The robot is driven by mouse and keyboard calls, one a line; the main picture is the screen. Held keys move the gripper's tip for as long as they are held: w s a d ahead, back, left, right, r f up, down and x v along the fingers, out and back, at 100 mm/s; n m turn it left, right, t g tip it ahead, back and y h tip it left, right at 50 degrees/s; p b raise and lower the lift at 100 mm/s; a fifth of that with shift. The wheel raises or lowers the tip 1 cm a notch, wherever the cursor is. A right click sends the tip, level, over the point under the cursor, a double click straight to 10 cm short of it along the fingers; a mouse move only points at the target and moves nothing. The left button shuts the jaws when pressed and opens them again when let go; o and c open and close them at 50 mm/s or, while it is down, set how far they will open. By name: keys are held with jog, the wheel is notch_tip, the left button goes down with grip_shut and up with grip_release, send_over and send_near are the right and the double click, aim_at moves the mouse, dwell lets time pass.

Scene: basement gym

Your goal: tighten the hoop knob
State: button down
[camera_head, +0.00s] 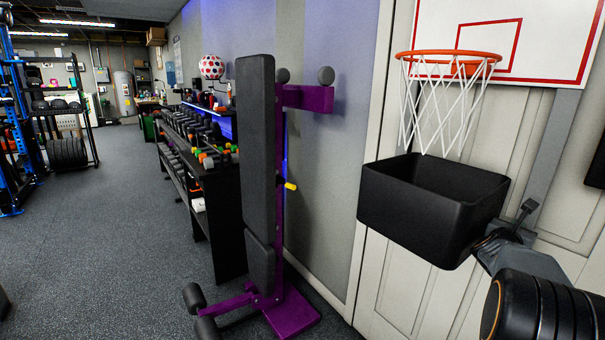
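A basketball hoop with an orange rim (448,55) and white net hangs on a white, red-lined backboard (545,40) at the upper right. A grey post (553,140) runs down from the backboard. A black open bin (412,215) is below the net. My gripper (504,237) is at the lower right, close to the bin's right side and the lower part of the post. Its fingertips are not clear. A small dark piece (527,207) sticks up there; I cannot tell whether it is the knob or part of my gripper. No knob is clearly identifiable.
A purple-framed bench with a black pad (257,150) stands upright against the wall, left of the bin. A dumbbell rack (205,185) is behind it. White door panels (400,285) are behind the hoop. The grey floor (110,240) on the left is clear.

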jog(key=shift+s+d+b, duration=0.45)
jog(key=shift+d+b, duration=0.05)
jog(key=shift+b, duration=1.7)
jog(key=shift+r, duration=0.45)
jog(key=shift+s+a+f+b, duration=0.15)
jog(key=shift+s+f+b, duration=0.05)
jog(key=shift+s+b, duration=0.1)
jog(key=shift+s+f+b, duration=0.45)
jog(key=shift+s+f, duration=0.1)
jog(key=shift+f, duration=0.05)
jog(key=a, duration=0.3)
jog(key=s+a+r, duration=0.1)
jog(key=shift+a, duration=0.3)
